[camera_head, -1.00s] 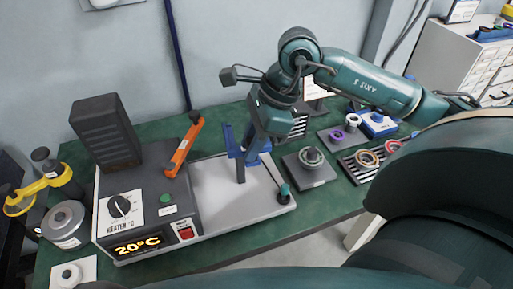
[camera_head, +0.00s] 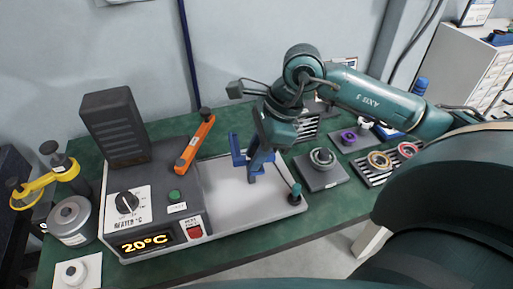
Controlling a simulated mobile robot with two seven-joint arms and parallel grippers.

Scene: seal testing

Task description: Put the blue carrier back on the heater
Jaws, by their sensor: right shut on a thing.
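The blue carrier (camera_head: 238,154) is an upright, bracket-like piece over the bare light grey plate of the heater (camera_head: 223,197). My right gripper (camera_head: 268,140) comes down from above and is shut on the carrier, covering part of it. The lower end of the carrier shows close to the plate; I cannot tell whether it touches. The heater's dark control box has a knob, a green button, a red switch and a display reading 20°C. My left gripper is not in view.
An orange handle (camera_head: 195,143) stands up behind the heater plate, left of the carrier. A green-topped lever (camera_head: 296,193) is at the plate's right end. A grey block with a ring (camera_head: 320,167) and a rack of coloured rings (camera_head: 377,167) stand to the right. A yellow-armed device (camera_head: 42,187) is at far left.

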